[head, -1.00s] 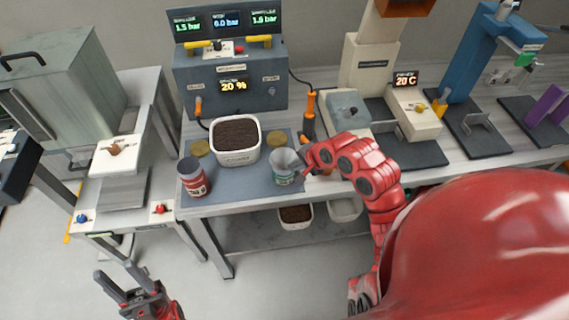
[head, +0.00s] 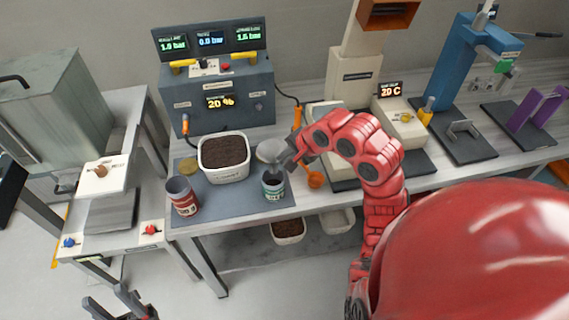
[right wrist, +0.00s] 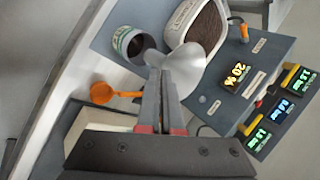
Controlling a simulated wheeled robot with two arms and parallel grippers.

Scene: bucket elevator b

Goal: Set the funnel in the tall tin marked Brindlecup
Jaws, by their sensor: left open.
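The grey metal funnel (head: 271,150) is held by my right gripper (head: 290,165), above and behind the mouth of a green-and-white labelled tin (head: 273,188). In the right wrist view the jaws (right wrist: 164,72) are closed on the funnel (right wrist: 192,66), and the funnel is tilted beside the same tin (right wrist: 126,44), apart from its dark opening. A red-labelled tin (head: 182,197), seemingly the taller one, stands open at the mat's front left. Both labels are too small to read. My left gripper (head: 118,302) is open and empty, low in front of the bench.
A white tub of dark grounds (head: 224,150) stands between the tins, towards the back. An orange scoop (head: 316,181) lies right of the green tin. A grey control box (head: 218,98) is behind the tub. The mat (head: 228,198) is clear between the tins.

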